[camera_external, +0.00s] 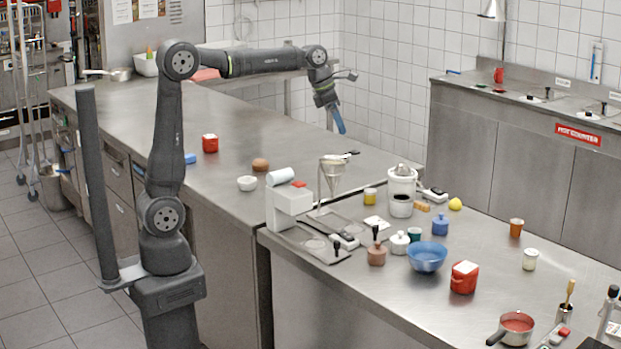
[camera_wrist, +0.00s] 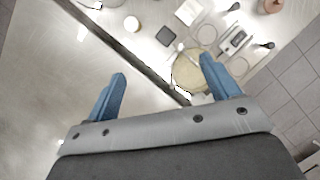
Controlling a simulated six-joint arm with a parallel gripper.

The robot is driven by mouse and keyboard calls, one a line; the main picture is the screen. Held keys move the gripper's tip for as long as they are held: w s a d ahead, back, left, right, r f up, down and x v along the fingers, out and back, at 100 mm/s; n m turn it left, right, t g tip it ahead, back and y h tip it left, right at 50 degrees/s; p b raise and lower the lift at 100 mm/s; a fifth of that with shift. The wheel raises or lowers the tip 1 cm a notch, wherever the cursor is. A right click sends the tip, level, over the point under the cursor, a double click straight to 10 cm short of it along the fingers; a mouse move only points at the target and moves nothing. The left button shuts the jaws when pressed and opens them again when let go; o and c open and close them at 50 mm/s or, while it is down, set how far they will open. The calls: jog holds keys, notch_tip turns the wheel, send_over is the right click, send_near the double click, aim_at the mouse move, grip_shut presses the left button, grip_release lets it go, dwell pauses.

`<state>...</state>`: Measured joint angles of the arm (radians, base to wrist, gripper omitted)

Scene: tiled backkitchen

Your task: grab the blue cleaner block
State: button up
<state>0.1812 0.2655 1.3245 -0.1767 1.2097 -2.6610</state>
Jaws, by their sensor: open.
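A small blue block (camera_external: 190,158), which looks like the cleaner block, lies on the left steel counter, just behind my upright arm link. It does not show in the wrist view. My gripper (camera_external: 341,131) hangs in the air over the far right part of that counter, well to the right of the block. Its blue fingers point down. In the wrist view my gripper (camera_wrist: 163,78) has its two fingers wide apart, with nothing between them.
A red canister (camera_external: 210,143), a brown bun-like object (camera_external: 260,164) and a white bowl (camera_external: 247,183) stand near the block. A white machine (camera_external: 288,207) and a metal funnel (camera_external: 332,175) stand farther right. The right counter is crowded, including a blue bowl (camera_external: 427,257) and blue jar (camera_external: 440,225).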

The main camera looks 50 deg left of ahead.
jog(key=w+a+f+m+y, duration=0.1)
jog(key=w+a+m, duration=0.1)
jog(key=a+m, duration=0.8)
jog(key=w+a+f+m+g+y, duration=0.15)
jog(key=a+m, duration=0.35)
jog(key=a, duration=1)
jog(key=w+a+f+m, duration=0.1)
jog(key=w+a+m, duration=0.1)
jog(key=a+m, duration=0.8)
jog(key=m+g, duration=0.2)
jog(key=m, duration=1.8)
send_over(188, 159)
jog(key=w+a, duration=0.1)
jog(key=a, duration=0.2)
notch_tip(188, 159, down, 18)
jog(key=shift+f, duration=0.1)
jog(key=shift+d+f, duration=0.25)
jog(key=shift+f, duration=1.15)
jog(key=shift+d+f, duration=0.2)
jog(key=shift+f, duration=1.15)
